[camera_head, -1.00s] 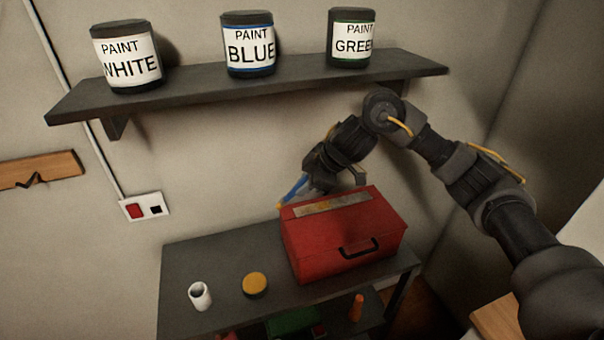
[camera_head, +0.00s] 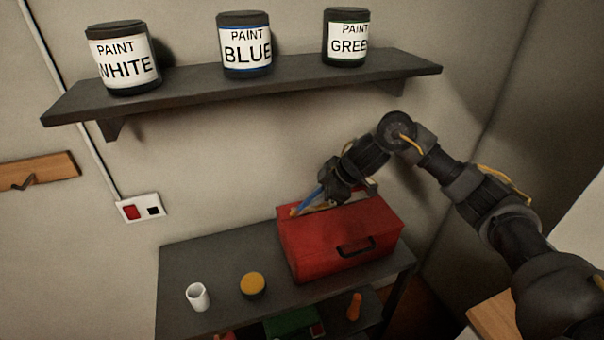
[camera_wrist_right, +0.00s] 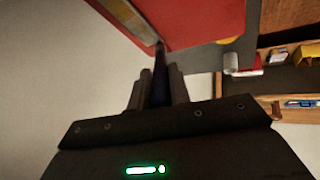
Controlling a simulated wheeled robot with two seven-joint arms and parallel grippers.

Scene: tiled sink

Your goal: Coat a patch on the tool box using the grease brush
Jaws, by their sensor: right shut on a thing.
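The red tool box (camera_head: 345,235) sits on the right part of the dark bench, its black handle facing front. A worn grey-brown patch on its lid is partly hidden by my right gripper in the head view and shows in the right wrist view (camera_wrist_right: 132,20). My right gripper (camera_head: 327,190) is shut on the blue grease brush (camera_head: 309,199), held tilted. The brush's tip is over the left end of the patch; I cannot tell whether it touches. In the right wrist view, the dark handle (camera_wrist_right: 160,82) runs between the fingers toward the lid. My left gripper is out of view.
A white cup (camera_head: 198,297) and a yellow-lidded jar (camera_head: 252,285) stand on the bench (camera_head: 205,262), left of the box. Paint cans line the wall shelf (camera_head: 180,92) above. An orange object (camera_head: 354,306) and a green one (camera_head: 290,322) are on the lower shelf.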

